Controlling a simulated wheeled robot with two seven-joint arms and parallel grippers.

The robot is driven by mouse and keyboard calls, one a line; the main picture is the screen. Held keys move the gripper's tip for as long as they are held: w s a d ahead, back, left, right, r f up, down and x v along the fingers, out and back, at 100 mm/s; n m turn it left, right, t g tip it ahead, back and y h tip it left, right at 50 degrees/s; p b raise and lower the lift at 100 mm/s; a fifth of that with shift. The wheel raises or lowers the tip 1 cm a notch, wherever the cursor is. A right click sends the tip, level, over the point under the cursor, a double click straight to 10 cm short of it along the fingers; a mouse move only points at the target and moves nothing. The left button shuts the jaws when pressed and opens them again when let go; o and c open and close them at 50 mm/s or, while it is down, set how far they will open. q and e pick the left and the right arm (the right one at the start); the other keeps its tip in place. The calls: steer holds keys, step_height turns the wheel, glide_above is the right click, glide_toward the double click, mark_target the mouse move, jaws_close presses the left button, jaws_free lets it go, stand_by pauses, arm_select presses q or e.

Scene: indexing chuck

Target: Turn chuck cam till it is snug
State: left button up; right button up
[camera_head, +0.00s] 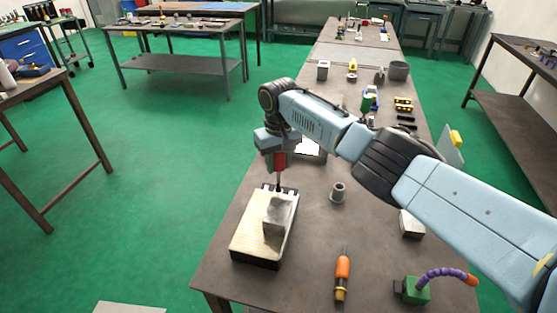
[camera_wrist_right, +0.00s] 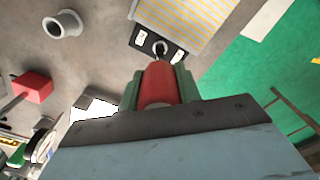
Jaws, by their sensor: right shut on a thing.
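The chuck (camera_head: 250,243) is a flat block with a yellow-striped top and dark sides, near the table's left edge. Its striped top also shows in the wrist view (camera_wrist_right: 190,14). A grey metal block (camera_head: 279,215) stands on it. The cam (camera_wrist_right: 162,47) is a round socket in the chuck's dark end, partly covered by the tool tip. My right gripper (camera_head: 279,165) is shut on the red handle (camera_wrist_right: 162,86) of a tool with a thin dark shaft. The shaft points down and its tip meets the cam; how deep it sits is hidden. My left gripper is out of view.
A grey flanged bushing (camera_head: 338,193) stands right of the chuck. An orange screwdriver (camera_head: 342,275), a green base with a purple hose (camera_head: 418,290) and a metal block (camera_head: 411,225) are on the near table. Several small parts lie farther back. Green floor is open at left.

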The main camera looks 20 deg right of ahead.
steer(key=o, duration=0.5)
steer(key=shift+c, duration=0.2)
jaws_close()
steer(key=shift+m+p, duration=0.5)
steer(key=shift+p, duration=0.2)
steer(key=shift+m+p, duration=0.75)
steer(key=shift+m, duration=0.25)
